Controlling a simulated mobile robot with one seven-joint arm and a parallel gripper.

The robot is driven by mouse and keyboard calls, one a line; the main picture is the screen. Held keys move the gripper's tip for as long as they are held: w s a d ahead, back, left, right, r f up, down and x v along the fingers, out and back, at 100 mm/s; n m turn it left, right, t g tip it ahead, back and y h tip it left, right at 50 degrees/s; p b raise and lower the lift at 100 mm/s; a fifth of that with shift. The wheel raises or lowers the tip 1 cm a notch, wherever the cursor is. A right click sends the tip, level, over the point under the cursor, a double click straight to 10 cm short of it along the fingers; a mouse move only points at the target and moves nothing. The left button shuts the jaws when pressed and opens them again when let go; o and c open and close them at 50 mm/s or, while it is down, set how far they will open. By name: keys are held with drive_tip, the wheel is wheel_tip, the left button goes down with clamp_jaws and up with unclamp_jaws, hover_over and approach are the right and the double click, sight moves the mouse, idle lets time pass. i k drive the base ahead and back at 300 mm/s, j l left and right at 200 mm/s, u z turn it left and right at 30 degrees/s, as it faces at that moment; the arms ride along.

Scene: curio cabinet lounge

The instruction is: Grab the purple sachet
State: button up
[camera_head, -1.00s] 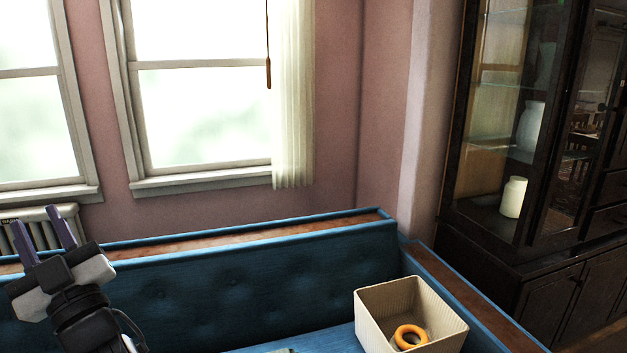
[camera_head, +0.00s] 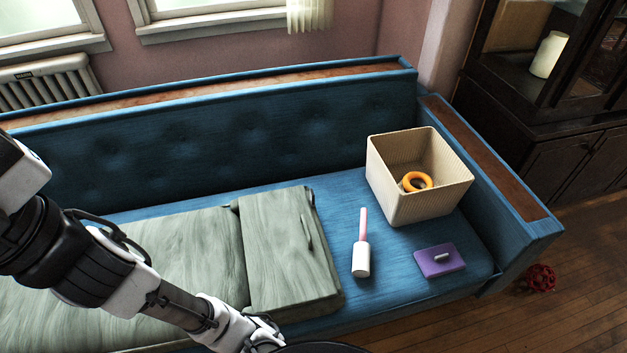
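The purple sachet (camera_head: 437,262) lies flat on the blue sofa seat near its front right corner, with a small pale bar on its top. It is in front of the beige box and to the right of the white and pink tool. My arm crosses the lower left of the head view, well to the left of the sachet. My gripper is outside the picture now, so its fingers cannot be seen.
A beige box (camera_head: 396,194) holding an orange ring (camera_head: 416,180) stands behind the sachet. A white-and-pink roller-like tool (camera_head: 361,258) lies to its left. A grey-green panel (camera_head: 286,248) lies left of that. The sofa armrest (camera_head: 487,160) rises at right. A red object (camera_head: 542,278) sits on the floor.

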sight(434, 261)
drive_tip(key=z, duration=0.9)
